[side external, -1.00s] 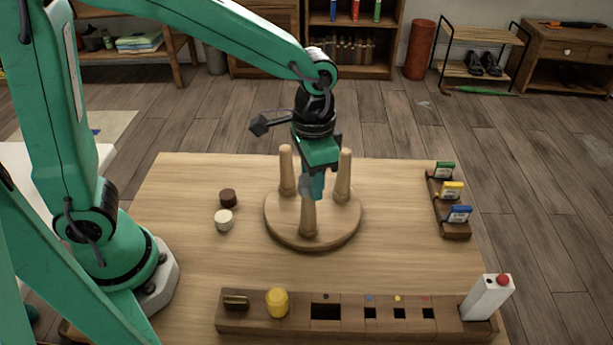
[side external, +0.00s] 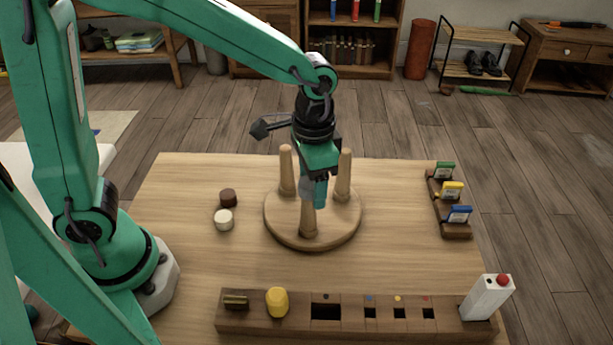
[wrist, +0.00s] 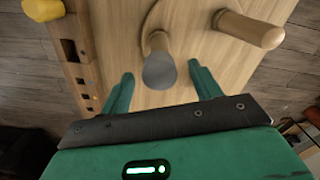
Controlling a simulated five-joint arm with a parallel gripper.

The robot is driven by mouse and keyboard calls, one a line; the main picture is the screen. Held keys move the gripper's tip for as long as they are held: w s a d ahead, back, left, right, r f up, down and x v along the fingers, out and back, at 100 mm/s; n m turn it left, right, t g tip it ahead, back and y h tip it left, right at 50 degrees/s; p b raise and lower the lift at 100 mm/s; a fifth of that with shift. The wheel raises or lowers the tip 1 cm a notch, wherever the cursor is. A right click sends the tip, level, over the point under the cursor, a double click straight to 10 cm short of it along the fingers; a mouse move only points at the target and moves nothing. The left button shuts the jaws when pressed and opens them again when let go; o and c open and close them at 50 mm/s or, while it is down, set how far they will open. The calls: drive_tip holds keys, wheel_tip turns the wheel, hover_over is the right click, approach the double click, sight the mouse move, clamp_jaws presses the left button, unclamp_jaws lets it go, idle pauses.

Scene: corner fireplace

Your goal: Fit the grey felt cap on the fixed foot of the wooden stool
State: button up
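The wooden stool (side external: 285,226) lies upside down on the table, with three legs pointing up. The grey felt cap (wrist: 159,72) sits over the end of the front leg (side external: 308,218); it also shows in the side view (side external: 306,188). How far down it is seated is hard to tell. My gripper (wrist: 161,70) is open, with one finger on each side of the cap and a gap to both. In the side view, my gripper (side external: 319,203) is at the front leg's top, and one finger partly hides the far side. Another leg (wrist: 250,29) shows bare in the wrist view.
A brown cap (side external: 228,197) and a cream cap (side external: 225,219) stand left of the stool. A slotted wooden block (side external: 257,325) with a yellow knob (side external: 277,302) and a white box (side external: 487,297) lies along the front. A small rack (side external: 456,230) stands at right.

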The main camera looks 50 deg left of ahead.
drive_tip(key=shift+r, duration=0.15)
drive_tip(key=shift+r, duration=3.8)
drive_tip(key=shift+s+a+r, duration=0.15)
drive_tip(key=shift+a+r, duration=0.1)
drive_tip(key=shift+a, duration=0.2)
drive_tip(key=s+a+r+n+t, duration=0.2)
drive_tip(key=s+a+n+t, duration=0.3)
drive_tip(key=s+a, duration=0.5)
drive_tip(key=a, duration=0.3)
drive_tip(key=shift+s+a+r+t, duration=0.2)
drive_tip(key=shift+s+a+t, duration=0.1)
drive_tip(key=shift+s, duration=0.05)
